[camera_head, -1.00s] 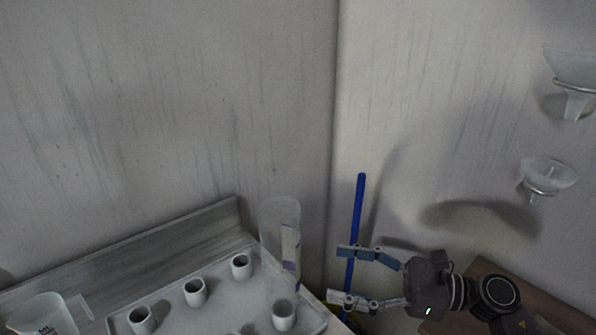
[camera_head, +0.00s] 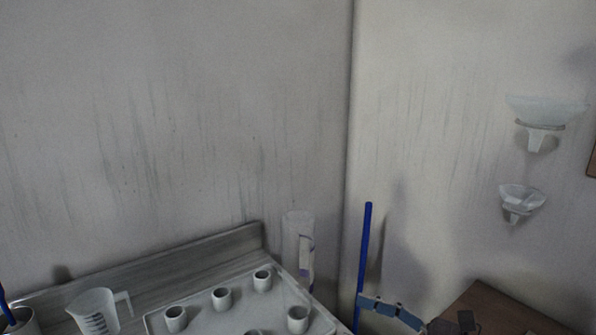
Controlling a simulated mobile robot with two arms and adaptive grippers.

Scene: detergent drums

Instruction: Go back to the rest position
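My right gripper (camera_head: 378,306) shows at the bottom edge, right of centre. Only its upper finger and a bit of the dark wrist are in view; the lower finger is cut off. The visible finger keeps the spread shape it had when both fingers showed apart. A blue upright rod (camera_head: 365,250) appears beside the fingertip; I cannot tell if they touch. My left gripper is not in view.
A pale tray (camera_head: 205,320) with several small cups stands in front of a clear cylinder (camera_head: 297,245). A measuring jug (camera_head: 95,310) is at left. Two glass funnels (camera_head: 545,112) (camera_head: 521,199) hang on the right wall. A brown surface (camera_head: 490,310) lies lower right.

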